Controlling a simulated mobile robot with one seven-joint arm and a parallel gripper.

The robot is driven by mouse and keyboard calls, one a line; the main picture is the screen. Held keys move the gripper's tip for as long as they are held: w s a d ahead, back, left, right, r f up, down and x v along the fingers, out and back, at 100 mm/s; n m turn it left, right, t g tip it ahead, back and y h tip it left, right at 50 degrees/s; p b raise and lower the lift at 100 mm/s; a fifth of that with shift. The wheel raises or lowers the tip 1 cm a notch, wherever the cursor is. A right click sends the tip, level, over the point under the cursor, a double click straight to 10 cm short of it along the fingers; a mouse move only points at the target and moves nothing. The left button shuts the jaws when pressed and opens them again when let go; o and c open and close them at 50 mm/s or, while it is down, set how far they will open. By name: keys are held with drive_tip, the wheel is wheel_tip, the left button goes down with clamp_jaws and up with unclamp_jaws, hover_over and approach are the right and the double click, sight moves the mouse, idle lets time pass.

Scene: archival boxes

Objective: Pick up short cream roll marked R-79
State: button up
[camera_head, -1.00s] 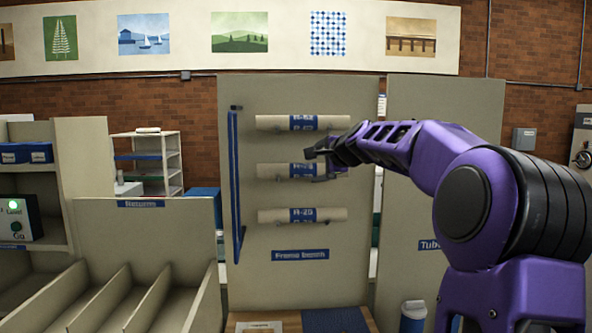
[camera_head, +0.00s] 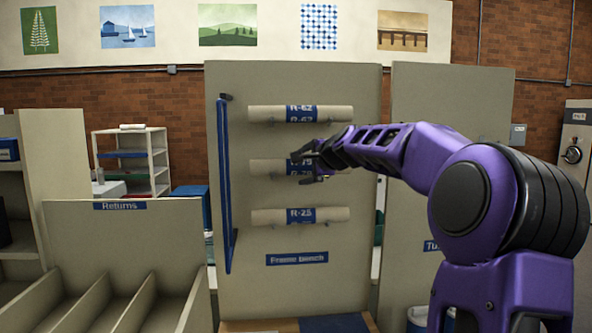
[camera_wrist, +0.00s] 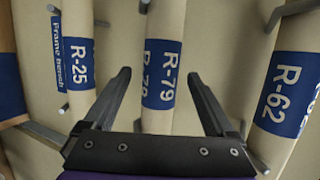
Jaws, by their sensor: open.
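The cream roll marked R-79 (camera_head: 268,167) rests on pegs in the middle row of the upright Frame bench panel, its blue label partly hidden by my gripper in the head view. In the wrist view the R-79 roll (camera_wrist: 162,75) runs between my two fingers. My gripper (camera_head: 305,166) is open, with its fingers (camera_wrist: 163,90) on either side of the roll. I cannot tell whether either finger touches it.
Roll R-62 (camera_head: 300,114) lies on pegs above and roll R-25 (camera_head: 299,216) below; in the wrist view they flank my fingers. The Returns bin (camera_head: 120,230) with slanted dividers is at lower left.

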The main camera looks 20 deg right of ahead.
drive_tip(key=shift+w+a+f, duration=0.1)
drive_tip(key=shift+w, duration=0.45)
drive_tip(key=shift+s, duration=0.15)
clamp_jaws()
drive_tip(key=shift+r, duration=0.2)
